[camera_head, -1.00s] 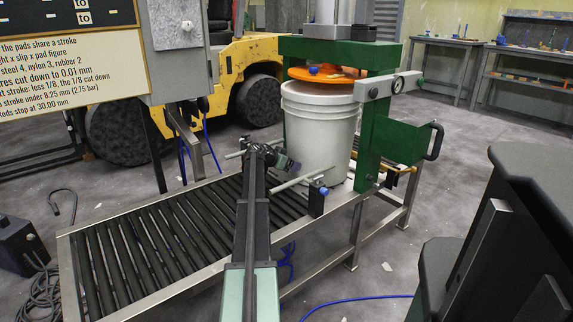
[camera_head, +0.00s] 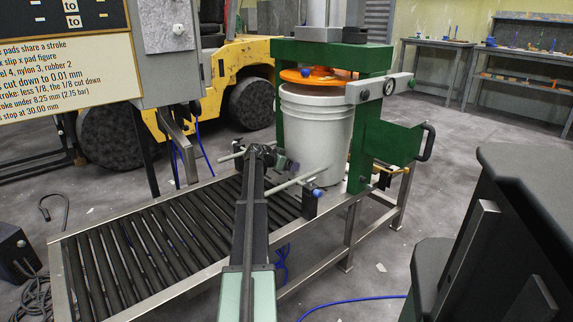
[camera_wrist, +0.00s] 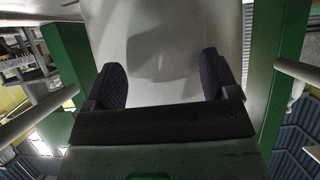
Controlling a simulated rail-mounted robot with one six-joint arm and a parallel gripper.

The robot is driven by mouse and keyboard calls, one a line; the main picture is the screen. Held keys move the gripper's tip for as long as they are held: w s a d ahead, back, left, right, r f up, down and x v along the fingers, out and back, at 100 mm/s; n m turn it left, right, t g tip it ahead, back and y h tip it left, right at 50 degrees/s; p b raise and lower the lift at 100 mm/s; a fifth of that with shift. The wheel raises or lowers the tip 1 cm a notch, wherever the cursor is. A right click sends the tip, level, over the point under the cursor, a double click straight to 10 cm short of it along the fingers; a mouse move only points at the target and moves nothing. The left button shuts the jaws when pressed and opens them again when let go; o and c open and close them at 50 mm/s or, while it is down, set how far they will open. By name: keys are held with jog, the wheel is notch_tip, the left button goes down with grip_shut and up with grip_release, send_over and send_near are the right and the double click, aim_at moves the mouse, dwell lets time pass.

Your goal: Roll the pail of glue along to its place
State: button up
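The white pail of glue (camera_head: 316,125) stands upright on the roller conveyor (camera_head: 150,238), at its far end, inside the green press frame (camera_head: 372,140). An orange disc (camera_head: 312,76) of the press is right above the pail's rim. My gripper (camera_head: 282,160) is at the near side of the pail, low on its wall. In the wrist view, the two dark pads of my gripper (camera_wrist: 165,82) are spread apart, with the pale pail wall (camera_wrist: 165,50) filling the gap. I cannot tell whether the pads touch the wall.
Light bars with blue-knobbed brackets (camera_head: 312,200) flank my gripper at the press entry. A yellow forklift (camera_head: 225,75) stands behind. The near rollers are clear.

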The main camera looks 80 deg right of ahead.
jog(key=shift+d, duration=0.15)
jog(key=shift+s+d, duration=0.55)
jog(key=shift+d, duration=0.05)
jog(key=w+a+r+p, duration=0.3)
jog(key=a+r+p, duration=0.1)
jog(key=r+p, duration=0.1)
dwell(0.5)
jog(key=shift+a, duration=0.1)
